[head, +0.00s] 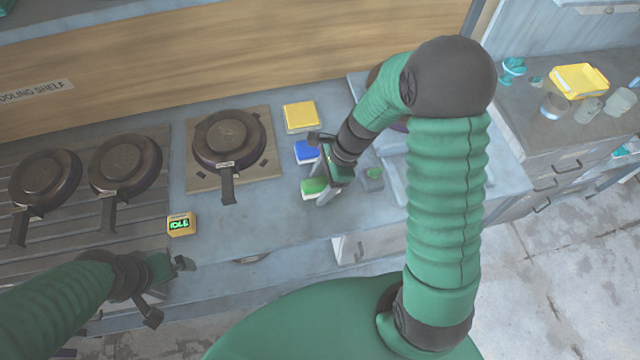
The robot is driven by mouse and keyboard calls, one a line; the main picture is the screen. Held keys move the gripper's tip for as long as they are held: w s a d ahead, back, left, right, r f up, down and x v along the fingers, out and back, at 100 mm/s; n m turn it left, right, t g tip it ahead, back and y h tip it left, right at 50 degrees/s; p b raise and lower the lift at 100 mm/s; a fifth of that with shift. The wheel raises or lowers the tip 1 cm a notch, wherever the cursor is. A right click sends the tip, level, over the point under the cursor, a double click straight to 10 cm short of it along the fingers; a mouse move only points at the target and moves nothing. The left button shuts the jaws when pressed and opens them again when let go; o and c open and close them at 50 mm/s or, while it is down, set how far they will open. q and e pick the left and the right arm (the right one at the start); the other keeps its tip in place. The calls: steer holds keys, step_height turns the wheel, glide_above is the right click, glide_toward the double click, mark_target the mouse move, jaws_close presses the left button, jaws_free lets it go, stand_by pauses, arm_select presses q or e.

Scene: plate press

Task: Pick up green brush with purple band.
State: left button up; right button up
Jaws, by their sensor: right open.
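A green block-shaped item with a pale underside (313,187) lies on the counter by my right gripper (318,166). It may be the green brush, but I can make out no purple band on it. My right gripper is open, with its fingers apart above the counter beside the green item and a blue one. Part of the view there is covered by the gripper. A small grey-green block (373,181) sits just right of the gripper. My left gripper (168,290) is at the lower left, fingers apart and empty, away from these items.
The blue item (304,153) and a yellow item (300,117) lie behind the green one. A pan (229,139) rests on a board to the left, with more pans (125,165) beyond. A sink is at the right.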

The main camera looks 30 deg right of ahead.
steer(key=shift+d, duration=0.2)
steer(key=c, duration=0.3)
steer(key=shift+a, duration=0.3)
jaws_close()
steer(key=shift+d, duration=0.1)
